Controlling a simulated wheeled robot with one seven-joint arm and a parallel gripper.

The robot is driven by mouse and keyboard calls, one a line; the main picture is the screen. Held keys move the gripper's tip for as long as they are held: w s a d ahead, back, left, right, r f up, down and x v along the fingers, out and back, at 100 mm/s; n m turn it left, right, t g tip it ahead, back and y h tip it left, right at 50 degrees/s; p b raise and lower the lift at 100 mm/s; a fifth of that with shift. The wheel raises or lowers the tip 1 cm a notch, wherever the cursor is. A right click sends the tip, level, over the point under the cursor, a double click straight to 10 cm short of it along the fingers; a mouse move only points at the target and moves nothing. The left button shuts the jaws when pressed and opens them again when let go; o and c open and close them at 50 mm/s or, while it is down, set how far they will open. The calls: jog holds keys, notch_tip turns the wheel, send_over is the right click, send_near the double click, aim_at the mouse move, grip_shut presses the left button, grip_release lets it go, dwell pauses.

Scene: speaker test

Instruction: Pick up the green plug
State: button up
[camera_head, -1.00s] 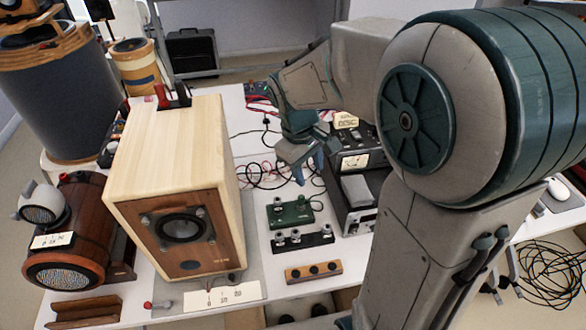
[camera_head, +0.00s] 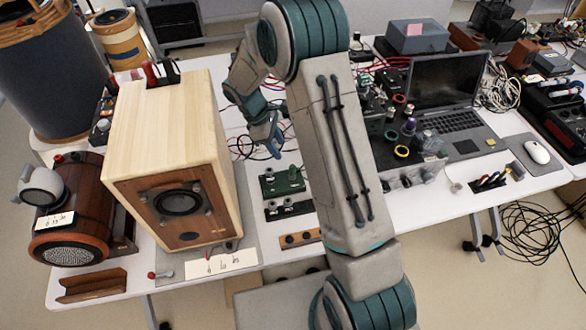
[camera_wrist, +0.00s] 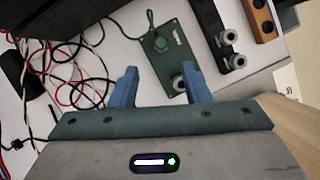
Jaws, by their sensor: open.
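The green plug (camera_wrist: 160,43) shows in the wrist view as a small round piece seated on a green board (camera_wrist: 157,62), with a thin dark cable leading away. In the head view it is a small green bump (camera_head: 292,173) on the right end of the board. A metal post (camera_wrist: 180,82) is on the board's other end. My gripper (camera_head: 268,147) is above the table, behind the board in the head view. In the wrist view my gripper (camera_wrist: 161,83) is open and empty, its blue fingers apart, with the plug lying beyond the fingertips.
A black strip with metal posts (camera_head: 290,208) and a wooden strip (camera_head: 301,239) lie before the board. A large wooden speaker (camera_head: 175,160) stands close on the left. Loose wires (camera_wrist: 75,75) lie beside the board. A laptop (camera_head: 447,90) and electronics stand right of my arm.

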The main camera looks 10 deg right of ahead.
aim_at(292, 166)
jog(key=shift+p+x, duration=1.3)
jog(key=shift+x, duration=4.15)
jog(key=shift+s+d, duration=0.1)
grip_shut()
